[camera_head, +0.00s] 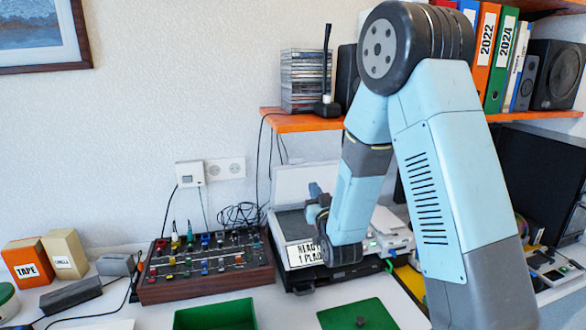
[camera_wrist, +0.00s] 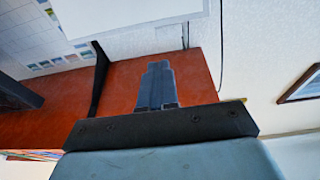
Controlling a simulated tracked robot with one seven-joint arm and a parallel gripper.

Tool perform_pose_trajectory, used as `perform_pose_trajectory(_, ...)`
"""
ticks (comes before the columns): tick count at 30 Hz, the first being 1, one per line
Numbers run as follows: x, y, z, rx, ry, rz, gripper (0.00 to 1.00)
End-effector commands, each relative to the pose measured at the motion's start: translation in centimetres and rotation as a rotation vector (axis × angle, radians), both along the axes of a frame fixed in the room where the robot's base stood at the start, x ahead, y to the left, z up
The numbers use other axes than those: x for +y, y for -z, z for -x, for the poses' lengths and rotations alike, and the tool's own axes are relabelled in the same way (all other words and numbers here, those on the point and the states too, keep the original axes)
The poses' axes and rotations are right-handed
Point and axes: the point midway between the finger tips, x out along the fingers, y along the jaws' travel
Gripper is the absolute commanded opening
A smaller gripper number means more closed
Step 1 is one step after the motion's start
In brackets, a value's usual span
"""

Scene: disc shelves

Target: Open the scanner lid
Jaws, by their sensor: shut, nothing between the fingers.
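My gripper (camera_head: 316,190) is just in front of the lid and above the scanner, shut and empty. My forearm hides the scanner's right part, and I cannot tell whether the fingers touch the lid. In the wrist view the closed fingers (camera_wrist: 157,85) show against an orange-red surface.
The orange shelf (camera_head: 300,121) with disc cases (camera_head: 303,80) hangs above.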

Motion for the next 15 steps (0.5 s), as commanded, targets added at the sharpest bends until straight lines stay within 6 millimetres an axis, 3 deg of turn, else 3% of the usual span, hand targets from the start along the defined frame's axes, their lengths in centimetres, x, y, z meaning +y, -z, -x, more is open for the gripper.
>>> perform_pose_trajectory(7, 1.5, 2.1, 1.3, -0.116, -0.016, -0.025, 0.0)
perform_pose_trajectory(15, 2.0, 1.6, 0.3, -0.143, -0.019, -0.032, 0.0)
